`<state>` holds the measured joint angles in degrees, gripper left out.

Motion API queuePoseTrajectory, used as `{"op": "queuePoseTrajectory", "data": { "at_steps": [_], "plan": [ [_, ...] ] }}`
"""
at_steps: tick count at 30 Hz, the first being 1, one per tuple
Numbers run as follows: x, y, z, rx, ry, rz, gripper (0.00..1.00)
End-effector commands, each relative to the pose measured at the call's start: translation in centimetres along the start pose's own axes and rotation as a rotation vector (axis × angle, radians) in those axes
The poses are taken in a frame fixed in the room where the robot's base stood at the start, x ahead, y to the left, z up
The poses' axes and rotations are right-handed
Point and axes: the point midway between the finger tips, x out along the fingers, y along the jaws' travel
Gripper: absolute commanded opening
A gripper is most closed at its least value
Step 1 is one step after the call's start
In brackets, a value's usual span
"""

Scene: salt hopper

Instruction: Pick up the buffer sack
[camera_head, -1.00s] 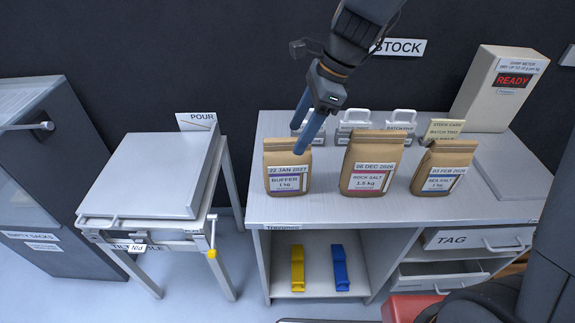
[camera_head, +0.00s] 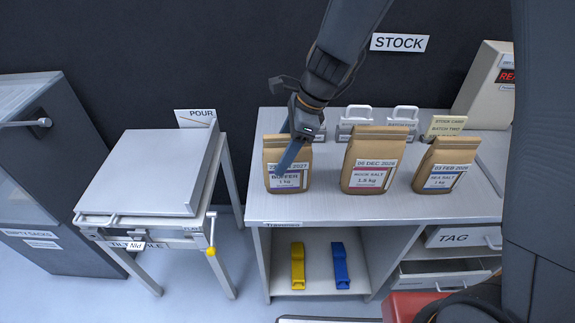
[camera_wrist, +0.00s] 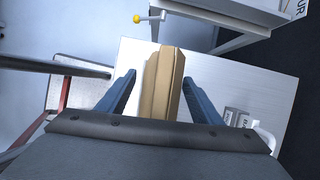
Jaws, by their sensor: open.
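The buffer sack (camera_head: 286,181) is a brown paper bag with a purple-edged label. It stands upright at the left end of the counter. My gripper (camera_head: 284,160) is at the sack, with a blue finger crossing in front of its label in the head view. In the wrist view the sack (camera_wrist: 163,85) lies between the two spread blue fingers (camera_wrist: 160,98). Gaps show on both sides, so the gripper is open and not holding it. Part of the sack's label and top is hidden by the finger.
The rock salt sack (camera_head: 372,162) and the sea salt sack (camera_head: 443,168) stand to the right on the counter (camera_head: 330,208). Handled metal blocks (camera_head: 356,117) stand behind. A tilt table (camera_head: 150,180) is to the left, across a gap. Yellow (camera_head: 297,266) and blue (camera_head: 340,266) clips lie on the shelf below.

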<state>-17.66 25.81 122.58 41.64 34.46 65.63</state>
Motion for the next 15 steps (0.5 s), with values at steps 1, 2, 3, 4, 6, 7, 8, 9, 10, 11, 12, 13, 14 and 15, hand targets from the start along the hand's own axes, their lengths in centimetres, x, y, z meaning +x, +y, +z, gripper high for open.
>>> {"op": "queuePoseTrajectory", "data": {
  "at_steps": [1, 2, 3, 4, 6, 7, 8, 9, 10, 11, 12, 13, 14, 15],
  "plan": [
    [0.31, -0.01, 0.01, 0.001, 0.0, 0.0, 0.6],
    [0.42, -0.02, 0.01, 0.001, 0.0, -0.001, 0.6],
    [0.51, -0.03, 0.01, 0.001, 0.0, -0.001, 0.6],
    [0.54, -0.04, 0.01, 0.001, 0.0, -0.002, 0.6],
    [0.54, -0.05, 0.0, 0.001, 0.0, -0.002, 0.6],
    [0.53, -0.05, 0.0, 0.001, 0.0, -0.002, 0.6],
    [0.53, -0.05, 0.0, 0.001, 0.0, -0.002, 0.6],
    [0.53, -0.04, 0.0, 0.001, 0.0, -0.002, 0.58],
    [0.52, -0.04, 0.0, 0.0, 0.0, -0.002, 0.53],
    [0.52, -0.04, 0.0, 0.0, 0.0, -0.002, 0.48],
    [0.52, -0.04, 0.0, 0.0, 0.0, -0.001, 0.41],
    [0.52, -0.04, 0.0, 0.0, 0.0, -0.001, 0.36],
    [0.51, -0.04, 0.01, 0.0, 0.0, -0.001, 0.31],
    [0.51, -0.04, 0.0, 0.0, 0.0, -0.001, 0.24]
  ]
}}
